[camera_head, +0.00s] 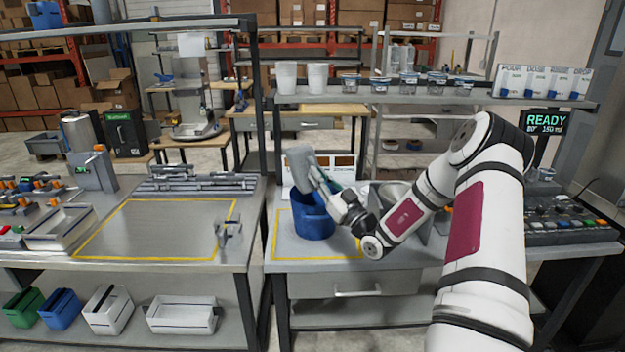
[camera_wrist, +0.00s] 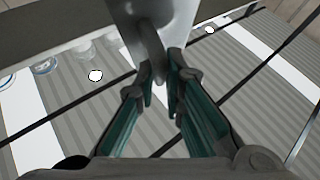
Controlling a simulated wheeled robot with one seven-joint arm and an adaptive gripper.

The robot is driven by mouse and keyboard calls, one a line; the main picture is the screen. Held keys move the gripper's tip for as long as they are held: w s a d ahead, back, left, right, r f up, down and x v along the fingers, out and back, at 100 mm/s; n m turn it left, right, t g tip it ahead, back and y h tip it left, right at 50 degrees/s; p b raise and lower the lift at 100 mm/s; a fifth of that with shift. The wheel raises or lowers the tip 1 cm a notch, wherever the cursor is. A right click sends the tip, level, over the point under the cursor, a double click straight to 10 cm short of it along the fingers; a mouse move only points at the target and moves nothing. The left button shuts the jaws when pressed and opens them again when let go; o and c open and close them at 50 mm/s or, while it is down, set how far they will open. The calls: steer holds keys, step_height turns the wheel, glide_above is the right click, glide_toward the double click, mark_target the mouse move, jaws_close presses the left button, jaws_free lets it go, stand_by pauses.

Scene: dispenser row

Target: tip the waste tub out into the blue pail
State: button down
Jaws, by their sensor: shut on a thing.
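The blue pail (camera_head: 312,224) stands on the right workbench, inside the yellow outline. A grey tub (camera_head: 300,160), which I take for the waste tub, is tilted above the pail. My gripper (camera_head: 322,182) is at the tub's right side, over the pail's rim. In the wrist view the fingers of my gripper (camera_wrist: 163,90) are closed around a narrow grey handle of the tub (camera_wrist: 155,25). The tub's inside and the inside of the pail are hidden, so any contents cannot be seen.
A shelf (camera_head: 430,97) above the bench holds white cups (camera_head: 287,78), several small jars and boxes. A grey container (camera_head: 395,195) stands behind my arm. A display reading READY (camera_head: 545,122) and a button panel (camera_head: 570,225) are at the right. The left bench's outlined area (camera_head: 155,230) is clear.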

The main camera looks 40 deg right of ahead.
steer(key=w+a+f+n+g+y, duration=0.1)
steer(key=w+a+f+n+g, duration=0.1)
steer(key=a+n+g, duration=0.6)
steer(key=shift+w+f+n+g+b, duration=0.3)
steer(key=shift+w+n+b, duration=0.1)
steer(key=shift+n, duration=3.1)
steer(key=shift+a, duration=0.15)
